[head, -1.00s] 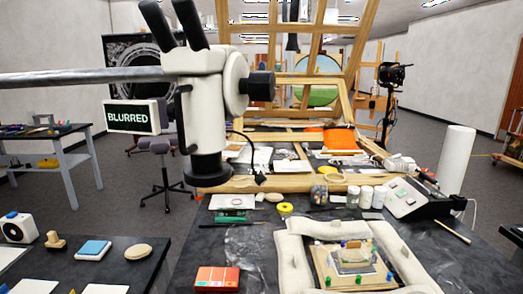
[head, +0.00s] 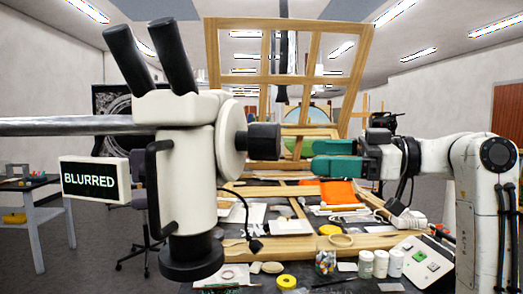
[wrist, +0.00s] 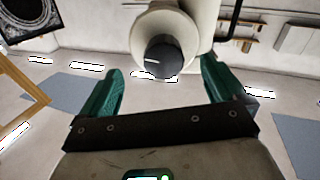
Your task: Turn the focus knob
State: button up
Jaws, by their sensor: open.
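The focus knob (head: 264,141) is a black cylinder on the right side of the white microscope (head: 187,150). In the wrist view the knob (wrist: 164,57) shows end-on with a white line on its face, between and beyond the fingertips. My gripper (head: 318,156) has green fingers pointing left at the knob, a short way to its right. In the wrist view my gripper (wrist: 160,82) is open and empty, its fingers apart on either side. A small screen (head: 94,180) left of the microscope reads "BLURRED".
A wooden easel frame (head: 290,60) stands behind. The bench below holds an orange cloth (head: 340,192), white jars (head: 381,263), a yellow tape roll (head: 287,282) and a control box with a green button (head: 420,257). A horizontal metal bar (head: 60,126) carries the microscope.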

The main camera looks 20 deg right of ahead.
aim_at(279, 142)
jog(key=shift+n, duration=0.4)
jog(key=x, duration=0.3)
jog(key=r+p+x, duration=0.1)
jog(key=x, duration=0.3)
jog(key=r+p+x, duration=0.1)
jog(key=x, duration=0.2)
jog(key=shift+a+r, duration=0.25)
jog(key=shift+a, duration=0.2)
jog(key=c, duration=1)
